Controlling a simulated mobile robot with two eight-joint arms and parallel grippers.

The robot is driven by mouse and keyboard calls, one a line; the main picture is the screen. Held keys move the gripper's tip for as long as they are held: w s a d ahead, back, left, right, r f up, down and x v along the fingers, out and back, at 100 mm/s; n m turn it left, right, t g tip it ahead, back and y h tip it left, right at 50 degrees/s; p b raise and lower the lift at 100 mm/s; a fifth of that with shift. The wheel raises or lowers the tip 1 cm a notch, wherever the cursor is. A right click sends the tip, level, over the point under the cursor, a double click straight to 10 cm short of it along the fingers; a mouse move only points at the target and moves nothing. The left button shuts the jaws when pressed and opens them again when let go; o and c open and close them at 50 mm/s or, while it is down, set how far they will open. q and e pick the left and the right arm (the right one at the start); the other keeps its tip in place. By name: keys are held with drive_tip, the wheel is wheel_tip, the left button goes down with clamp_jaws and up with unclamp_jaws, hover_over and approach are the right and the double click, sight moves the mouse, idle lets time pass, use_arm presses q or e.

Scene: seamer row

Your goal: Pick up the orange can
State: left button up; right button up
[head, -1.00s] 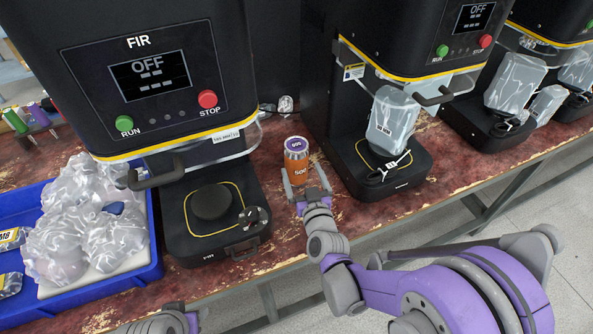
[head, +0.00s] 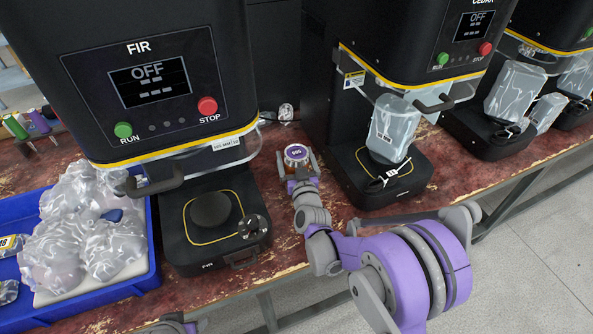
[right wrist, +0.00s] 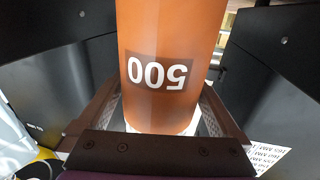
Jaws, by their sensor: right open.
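The orange can (head: 296,153) stands upright on the red-brown worktop, between the FIR machine and the machine to its right. Its lid is silver with a purple disc. In the right wrist view the orange can (right wrist: 165,45) fills the middle, with a white "500" label upside down. My right gripper (head: 297,164) is open, with one finger on each side of the can; I cannot tell whether either finger touches it. The can's lower part is hidden by the gripper in the head view. Only a small part of my left arm's end (head: 172,326) shows at the bottom edge.
The FIR machine (head: 150,130) and its black base stand left of the can. Another machine (head: 372,45) with a wrapped container (head: 393,128) stands close on the right. A blue tray (head: 150,272) with plastic-wrapped items is at the left. A clear plastic scrap lies behind the can.

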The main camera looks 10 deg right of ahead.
drive_tip(key=shift+w, duration=0.3)
clamp_jaws()
idle(0.3)
drive_tip(key=shift+r, duration=0.1)
